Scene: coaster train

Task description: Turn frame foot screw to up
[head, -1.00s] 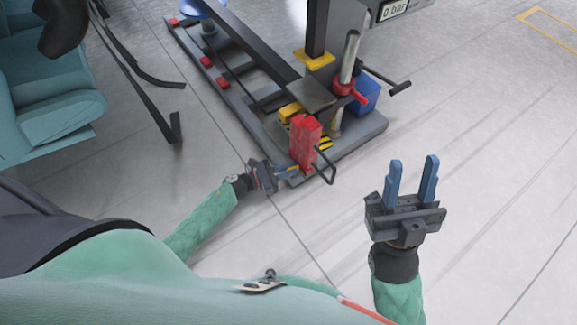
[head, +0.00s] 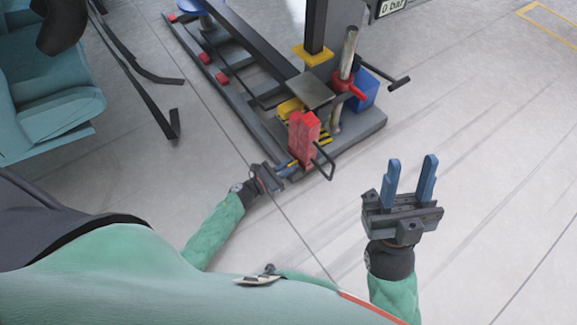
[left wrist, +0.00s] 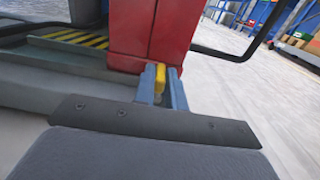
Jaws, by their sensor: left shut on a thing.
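A red block (head: 303,140) stands at the near end of the grey frame base (head: 352,130). My left gripper (head: 286,169) is low at its near side. In the left wrist view, the blue fingers (left wrist: 160,92) are shut on a small yellow piece (left wrist: 160,75), seemingly the frame foot screw, at the bottom of the red block (left wrist: 150,35). The fingers hide part of the piece, and its turn position cannot be told. My right gripper (head: 411,182) is open and empty, raised over bare floor.
A black bent handle (head: 326,165) sticks out right of the red block. A metal post with a red collar (head: 344,84), a blue box (head: 365,92) and a black lever (head: 398,83) stand behind. Teal seats (head: 60,105) are at left. The floor at right is clear.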

